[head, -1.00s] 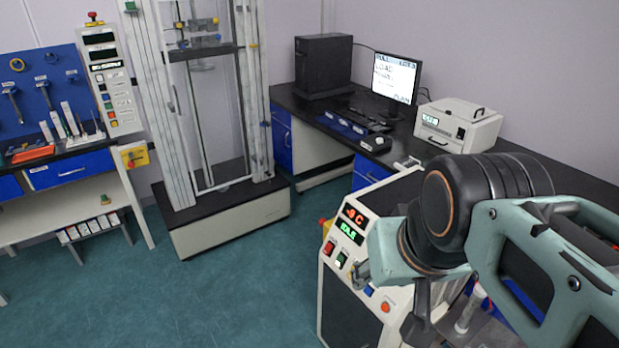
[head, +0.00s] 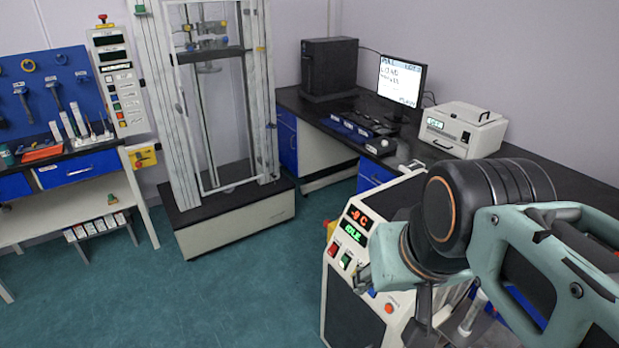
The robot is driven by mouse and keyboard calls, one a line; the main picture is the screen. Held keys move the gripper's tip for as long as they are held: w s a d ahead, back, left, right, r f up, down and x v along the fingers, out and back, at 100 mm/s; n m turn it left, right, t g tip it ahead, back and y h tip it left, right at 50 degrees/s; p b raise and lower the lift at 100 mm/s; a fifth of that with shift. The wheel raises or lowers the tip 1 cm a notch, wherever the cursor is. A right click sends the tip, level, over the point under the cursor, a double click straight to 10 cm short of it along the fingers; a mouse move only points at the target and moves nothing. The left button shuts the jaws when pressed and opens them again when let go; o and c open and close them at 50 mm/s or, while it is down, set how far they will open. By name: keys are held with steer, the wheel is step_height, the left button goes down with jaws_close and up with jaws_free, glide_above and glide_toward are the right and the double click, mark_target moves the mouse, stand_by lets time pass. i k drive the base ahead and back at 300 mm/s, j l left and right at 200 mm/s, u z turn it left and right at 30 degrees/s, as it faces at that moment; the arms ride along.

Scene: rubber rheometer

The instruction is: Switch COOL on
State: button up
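The white control panel (head: 328,275) of a floor-standing machine is at the lower middle of the head view. It carries a red display (head: 360,217) that seems to read "-8 C" and a green display (head: 353,238) that seems to read "IDLE". Below them are a red switch (head: 333,250) and a green switch (head: 346,262). Lower down are a partly hidden blue button (head: 372,294) and an orange-red button (head: 390,308). Switch labels are too small to read. My gripper (head: 363,278) is over the panel, close to the green switch; contact and finger opening cannot be made out.
My arm hides much of the machine's top. A black bench (head: 300,104) behind holds a computer tower (head: 329,68), a monitor (head: 402,82) and a white instrument (head: 462,130). A tall test frame (head: 235,225) stands at back left. Green floor at front left is clear.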

mark_target(331, 250)
steer(key=i+j+u, duration=0.8)
steer(key=i+u, duration=0.25)
steer(key=k+l+z, duration=0.2)
